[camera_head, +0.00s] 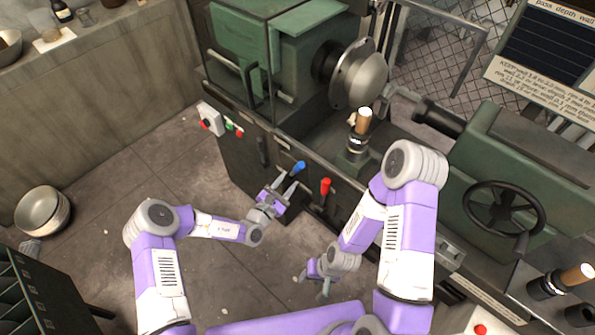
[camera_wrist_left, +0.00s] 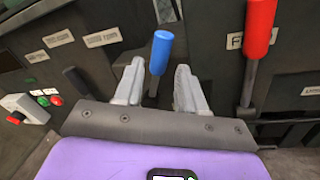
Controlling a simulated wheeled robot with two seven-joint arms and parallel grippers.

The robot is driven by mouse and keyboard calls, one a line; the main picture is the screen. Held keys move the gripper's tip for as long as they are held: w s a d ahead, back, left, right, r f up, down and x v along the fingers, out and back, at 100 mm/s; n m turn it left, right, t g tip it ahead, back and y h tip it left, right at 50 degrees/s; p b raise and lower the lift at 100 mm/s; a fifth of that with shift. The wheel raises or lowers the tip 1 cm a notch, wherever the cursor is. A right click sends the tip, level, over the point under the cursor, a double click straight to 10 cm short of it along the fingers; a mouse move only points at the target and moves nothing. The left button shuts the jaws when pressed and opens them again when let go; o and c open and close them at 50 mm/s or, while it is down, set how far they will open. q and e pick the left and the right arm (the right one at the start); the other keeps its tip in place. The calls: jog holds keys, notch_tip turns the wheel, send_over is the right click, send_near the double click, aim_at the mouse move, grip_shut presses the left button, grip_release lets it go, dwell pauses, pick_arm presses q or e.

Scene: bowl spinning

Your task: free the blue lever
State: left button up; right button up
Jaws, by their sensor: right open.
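The blue lever (camera_head: 299,167) stands on the front of the green lathe, left of the red lever (camera_head: 326,186). My left gripper (camera_head: 284,187) is at the blue lever. In the left wrist view its two grey fingers (camera_wrist_left: 159,80) are spread on either side of the blue lever (camera_wrist_left: 162,52), with gaps between the fingers and the lever. The lever's blue grip rises above the fingertips, and its lower shaft passes down between them. The red lever (camera_wrist_left: 260,30) stands apart to the right. My right gripper (camera_head: 318,283) is open and empty, low over the floor.
The lathe (camera_head: 270,60) carries a round metal bowl form (camera_head: 358,75) and a wooden-handled tool post (camera_head: 362,122). A switch box (camera_head: 209,120) is on its front left. The floor between is clear.

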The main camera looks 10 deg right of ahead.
aim_at(297, 169)
pick_arm(q)
jog(key=b+x, duration=0.2)
jog(key=x, duration=0.3)
jog(key=shift+d+f, duration=0.15)
jog(key=shift+d, duration=0.05)
jog(key=shift+w+d, duration=0.4)
jog(key=shift+w, duration=0.15)
grip_shut()
